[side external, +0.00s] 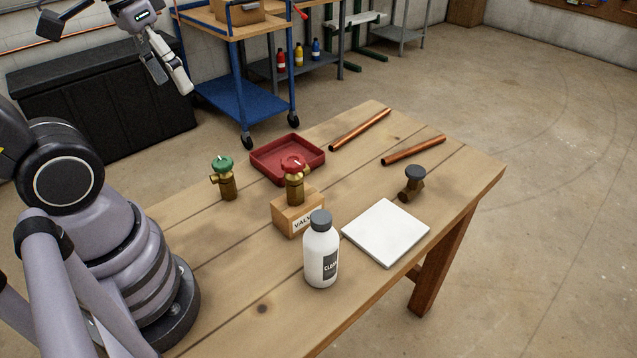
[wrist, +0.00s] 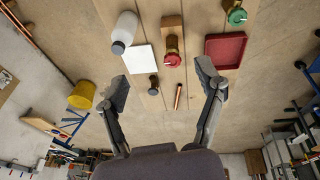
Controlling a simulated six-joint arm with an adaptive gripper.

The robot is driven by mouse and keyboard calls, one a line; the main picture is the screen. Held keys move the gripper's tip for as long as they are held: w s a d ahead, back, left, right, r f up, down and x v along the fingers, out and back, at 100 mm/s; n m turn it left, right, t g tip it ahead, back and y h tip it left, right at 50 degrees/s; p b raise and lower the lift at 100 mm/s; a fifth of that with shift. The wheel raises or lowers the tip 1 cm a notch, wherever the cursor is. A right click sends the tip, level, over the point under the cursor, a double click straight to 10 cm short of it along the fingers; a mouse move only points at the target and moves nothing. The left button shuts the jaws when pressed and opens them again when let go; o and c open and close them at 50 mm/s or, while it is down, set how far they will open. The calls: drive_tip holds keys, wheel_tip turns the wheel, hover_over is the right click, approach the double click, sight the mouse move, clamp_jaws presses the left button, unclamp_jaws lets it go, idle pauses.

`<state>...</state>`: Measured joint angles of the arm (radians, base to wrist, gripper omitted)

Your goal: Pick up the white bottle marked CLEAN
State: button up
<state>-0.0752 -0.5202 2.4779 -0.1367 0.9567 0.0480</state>
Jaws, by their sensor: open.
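The white bottle marked CLEAN (side external: 320,258) stands upright near the table's front edge in the side view, with a dark grey cap and a dark label. In the wrist view the bottle (wrist: 126,28) is at the upper left, beside the white square plate. My gripper (side external: 168,78) is at the upper left of the side view, raised well above the table and far from the bottle. In the wrist view its two fingers (wrist: 162,88) are spread wide with nothing between them.
A wooden block (side external: 297,212) bears a red-capped brass valve (side external: 294,182) just behind the bottle. A white plate (side external: 386,232) lies to its right. A green-capped valve (side external: 226,178), red tray (side external: 287,158), black-capped valve (side external: 412,184) and copper pipes (side external: 413,150) are farther back. Bare wood lies left of the bottle.

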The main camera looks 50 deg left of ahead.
drive_tip(key=w+d+f+n+g+h, duration=0.1)
drive_tip(key=w+f+n+g+h, duration=0.25)
drive_tip(key=f, duration=0.25)
drive_tip(key=w+d+f+n+g+h, duration=0.2)
drive_tip(key=f+n+g+h, duration=0.15)
drive_tip(key=f+h, duration=0.2)
drive_tip(key=n+t+h, duration=0.7)
drive_tip(key=n+t, duration=0.2)
drive_tip(key=n, duration=0.4)
approach(321, 224)
drive_tip(key=shift+w+d+f, duration=0.35)
drive_tip(key=shift+w+d, duration=0.3)
drive_tip(key=shift+d, duration=0.75)
drive_tip(key=shift+w+d+f, duration=0.35)
drive_tip(key=shift+w+d, duration=0.25)
drive_tip(key=shift+d, duration=0.8)
drive_tip(key=shift+w+d+f, duration=0.35)
drive_tip(key=shift+w+d, duration=0.3)
drive_tip(key=shift+d, duration=0.75)
clamp_jaws()
drive_tip(key=shift+r, duration=0.1)
